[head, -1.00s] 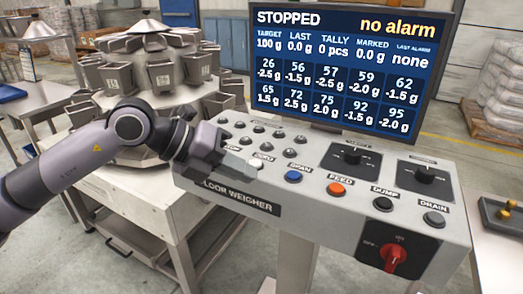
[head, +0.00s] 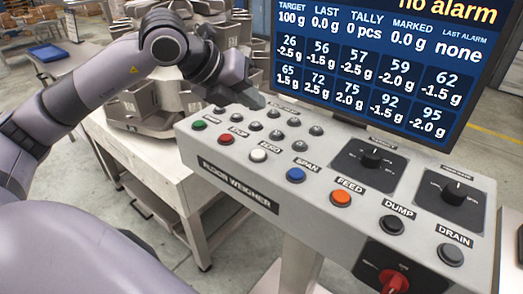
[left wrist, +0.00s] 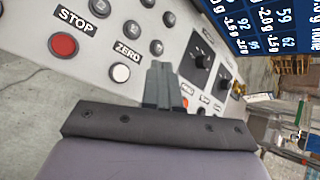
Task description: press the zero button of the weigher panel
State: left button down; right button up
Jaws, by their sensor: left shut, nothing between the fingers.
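The weigher panel (head: 228,191) is a grey sloped console marked FLOOR WEIGHER. Its zero button (head: 259,154) is white and round, between the red stop button (head: 226,139) and the blue span button (head: 295,175). My left gripper (head: 257,100) is shut and empty, above the panel's back edge and apart from the zero button. In the left wrist view the zero button (left wrist: 121,72) shows beside its ZERO label, left of the shut fingers (left wrist: 163,85). My right gripper is out of view.
A screen (head: 385,60) stands behind the panel with weights and "no alarm". Small grey buttons (head: 265,122), two black knobs (head: 371,157) and a red rotary switch (head: 393,281) are also on the panel. A multi-bucket weigher (head: 150,100) stands behind on the left.

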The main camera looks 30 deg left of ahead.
aim_at(254, 154)
pick_arm(q)
notch_tip(254, 154, down, 9)
jog(key=b, duration=0.6)
jog(key=shift+b, duration=0.4)
jog(key=shift+r, duration=0.1)
dwell(0.6)
dwell(0.9)
jog(key=shift+f+b, duration=0.5)
jog(key=shift+b, duration=0.1)
jog(key=shift+r, duration=0.1)
